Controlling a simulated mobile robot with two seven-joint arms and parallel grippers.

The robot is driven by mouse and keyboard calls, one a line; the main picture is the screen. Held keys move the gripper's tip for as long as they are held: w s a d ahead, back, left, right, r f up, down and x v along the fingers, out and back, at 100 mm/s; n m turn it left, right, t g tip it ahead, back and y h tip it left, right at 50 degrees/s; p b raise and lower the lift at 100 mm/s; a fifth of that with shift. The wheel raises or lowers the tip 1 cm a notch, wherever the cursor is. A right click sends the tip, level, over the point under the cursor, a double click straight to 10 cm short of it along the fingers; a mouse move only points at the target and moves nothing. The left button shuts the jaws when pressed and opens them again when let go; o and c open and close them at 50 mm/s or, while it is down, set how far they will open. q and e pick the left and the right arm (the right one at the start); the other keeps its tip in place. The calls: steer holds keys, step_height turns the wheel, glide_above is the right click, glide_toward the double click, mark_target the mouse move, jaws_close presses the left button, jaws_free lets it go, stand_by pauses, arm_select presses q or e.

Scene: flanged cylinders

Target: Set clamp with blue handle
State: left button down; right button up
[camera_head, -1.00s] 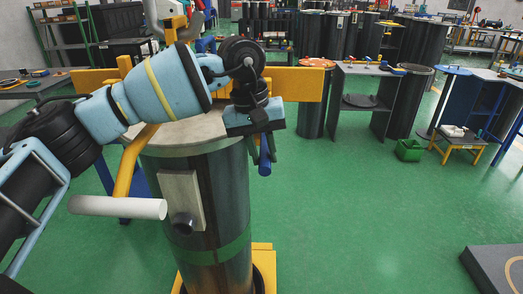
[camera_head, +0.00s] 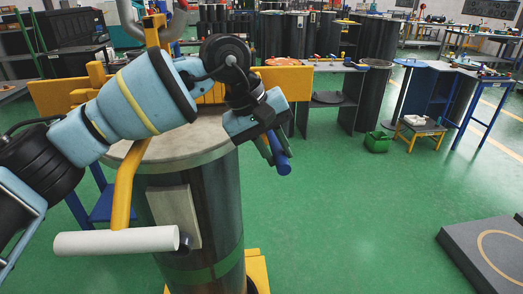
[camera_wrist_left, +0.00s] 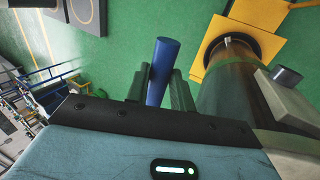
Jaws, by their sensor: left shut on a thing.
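The clamp's blue handle (camera_head: 283,163) sticks out below my left gripper (camera_head: 270,150) in the head view, tilted down to the right. My left gripper is shut on it. In the left wrist view the blue handle (camera_wrist_left: 162,68) stands between the two dark green fingers. The gripper is at the right side of the flanged cylinder (camera_head: 205,215), beside its pale round top (camera_head: 190,143). The rest of the clamp is hidden by the gripper, and I cannot tell whether it touches the flange. My right gripper is not in view.
A yellow bent bar with a white grip (camera_head: 115,241) crosses in front of the cylinder. A yellow beam (camera_head: 285,78) runs behind it. A green box (camera_head: 377,142), a small yellow stool (camera_head: 420,130) and a dark platform (camera_head: 490,250) stand right. Green floor between is clear.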

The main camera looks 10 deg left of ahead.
arm_select(q)
steer(key=shift+w+d+r, duration=0.1)
steer(key=shift+d+r, duration=0.2)
steer(key=shift+r, duration=0.3)
steer(key=shift+w+d+r+h, duration=0.1)
steer(key=shift+d+r+h, duration=0.25)
steer(key=shift+r+h, duration=0.35)
steer(key=shift+d+r, duration=0.25)
steer(key=shift+r, duration=0.15)
steer(key=c, duration=1.2)
jaws_free()
steer(key=shift+c, duration=0.2)
steer(key=v, duration=0.7)
steer(key=shift+a+r+b, duration=0.25)
steer(key=shift+b, duration=0.2)
steer(key=shift+f, duration=0.1)
